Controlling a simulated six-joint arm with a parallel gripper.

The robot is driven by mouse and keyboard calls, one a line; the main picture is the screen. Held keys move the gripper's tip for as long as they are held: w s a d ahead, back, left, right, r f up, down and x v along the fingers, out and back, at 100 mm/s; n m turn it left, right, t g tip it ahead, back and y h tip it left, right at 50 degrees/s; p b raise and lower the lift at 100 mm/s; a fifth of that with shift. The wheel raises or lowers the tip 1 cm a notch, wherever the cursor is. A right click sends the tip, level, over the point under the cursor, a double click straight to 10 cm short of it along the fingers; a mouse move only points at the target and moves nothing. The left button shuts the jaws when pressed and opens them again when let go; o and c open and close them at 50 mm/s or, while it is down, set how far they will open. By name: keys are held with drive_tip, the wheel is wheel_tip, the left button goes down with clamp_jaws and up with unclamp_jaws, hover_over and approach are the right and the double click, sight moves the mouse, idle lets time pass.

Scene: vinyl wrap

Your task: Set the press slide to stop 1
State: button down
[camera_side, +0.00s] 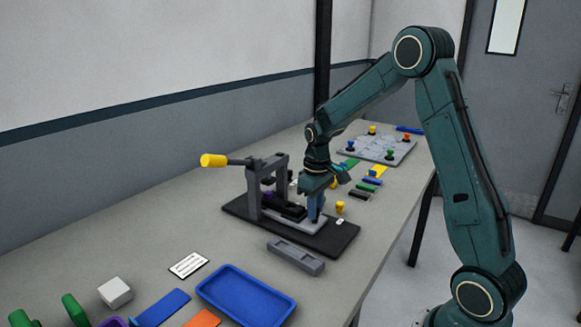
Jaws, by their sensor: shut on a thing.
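The press (282,179) stands on a black base plate (343,236) in the middle of the table, with a grey frame and a lever ending in a yellow grip (213,160) that points left. The press slide (300,224) is a light grey piece with dark parts on it, running from under the frame towards the right front. My gripper (316,216) points down at the slide's right end and is shut on it. The fingers hide the exact spot they hold. The stop marks are too small to read.
A grey slotted block (295,257), a white card (189,264) and a blue tray (247,295) lie in front. A small yellow piece (340,208) stands right of my gripper. Coloured pieces and a grey board with knobs (376,149) lie behind. The table's left middle is clear.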

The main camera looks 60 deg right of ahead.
drive_tip(key=c, duration=1.2)
unclamp_jaws()
drive_tip(key=shift+r, duration=0.15)
wheel_tip(320, 180, up, 14)
drive_tip(key=shift+f, duration=0.2)
drive_tip(key=shift+a, duration=0.1)
